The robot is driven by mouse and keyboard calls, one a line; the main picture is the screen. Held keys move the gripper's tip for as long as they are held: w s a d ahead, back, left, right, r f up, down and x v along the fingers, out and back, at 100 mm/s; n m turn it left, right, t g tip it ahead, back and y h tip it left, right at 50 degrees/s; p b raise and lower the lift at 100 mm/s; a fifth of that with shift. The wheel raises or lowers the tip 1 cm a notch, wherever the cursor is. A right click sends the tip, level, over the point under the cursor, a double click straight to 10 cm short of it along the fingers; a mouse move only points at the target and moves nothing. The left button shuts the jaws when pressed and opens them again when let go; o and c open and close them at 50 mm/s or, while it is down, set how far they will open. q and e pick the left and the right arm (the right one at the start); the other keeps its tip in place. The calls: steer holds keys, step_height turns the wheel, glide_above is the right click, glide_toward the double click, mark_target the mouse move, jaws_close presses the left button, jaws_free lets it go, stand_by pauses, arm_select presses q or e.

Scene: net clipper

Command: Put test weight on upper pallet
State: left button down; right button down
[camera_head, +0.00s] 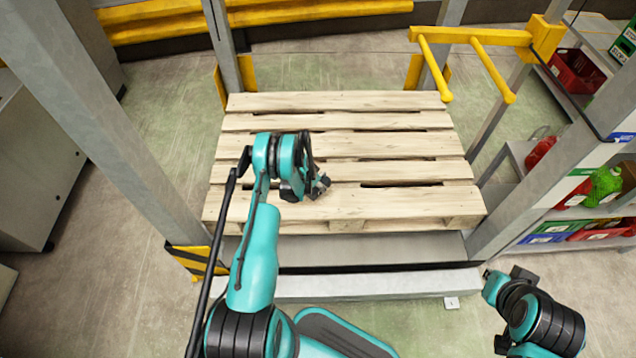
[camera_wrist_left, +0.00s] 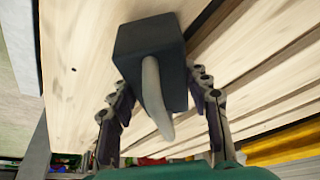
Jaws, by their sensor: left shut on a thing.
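The test weight is a dark grey block (camera_wrist_left: 135,55) with a pale curved handle (camera_wrist_left: 152,95), seen in the left wrist view between my left fingers. My left gripper (camera_wrist_left: 160,105) is shut on it. In the head view my left gripper (camera_head: 322,186) is over the near middle of the upper pallet (camera_head: 400,203), a slatted light wood platform. There I cannot pick the weight out from the dark gripper parts. I cannot tell whether it touches the slats. My right arm shows at the lower right, with its gripper out of sight.
Grey posts stand at the pallet's left (camera_head: 110,130) and right (camera_head: 545,165). Yellow bars (camera_head: 470,40) stick out above its far right corner. A shelf with red bins (camera_head: 575,72) stands at the right. Most of the pallet top is bare.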

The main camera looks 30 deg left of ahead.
arm_select(q)
steer(key=shift+f, duration=0.65)
steer(key=c, duration=0.7)
jaws_free()
steer(key=shift+c, duration=0.2)
